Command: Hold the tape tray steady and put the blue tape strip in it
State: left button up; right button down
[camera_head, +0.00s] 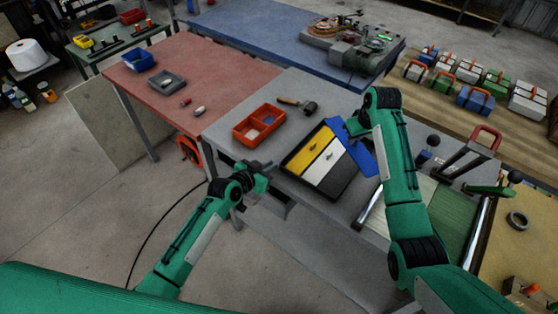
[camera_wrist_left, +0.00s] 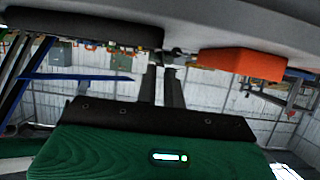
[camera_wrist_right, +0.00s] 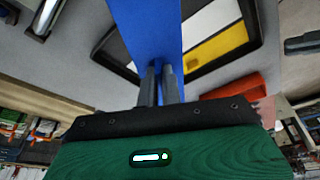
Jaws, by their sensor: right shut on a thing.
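The tape tray (camera_head: 342,192) is black and lies on the grey table, with a yellow strip (camera_head: 307,150) and a white strip (camera_head: 326,166) in it. My right gripper (camera_head: 352,127) is shut on the blue tape strip (camera_head: 361,157), held tilted at the tray's right side. The blue strip fills the middle of the right wrist view (camera_wrist_right: 153,30), between the fingers (camera_wrist_right: 160,82). My left gripper (camera_head: 270,165) is beside the tray's left corner at the table edge. Its fingers (camera_wrist_left: 162,82) look close together with nothing visible between them; contact with the tray is unclear.
An orange-red divided bin (camera_head: 258,123) and a hammer (camera_head: 298,104) lie behind the tray on the left. A press with a lever (camera_head: 470,150) and green bed stands to the right.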

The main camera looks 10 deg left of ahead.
aim_at(285, 158)
pick_arm(q)
jog(key=x, duration=1)
jog(key=shift+w+f, duration=0.15)
grip_shut()
dwell(0.8)
pick_arm(e)
jog(key=m, duration=0.2)
jog(key=m+h, duration=0.1)
jog(key=m, duration=0.2)
jog(key=shift+w+a+f+m+h, duration=0.1)
jog(key=shift+a+f+m+h, duration=0.05)
jog(key=shift+a+m+h, duration=0.2)
jog(key=m, duration=0.3)
jog(key=f+m+h, duration=0.1)
jog(key=m, duration=0.2)
jog(key=shift+h, duration=0.25)
jog(key=shift+f, duration=0.25)
notch_tip(285, 158, down, 10)
jog(key=shift+r, duration=0.15)
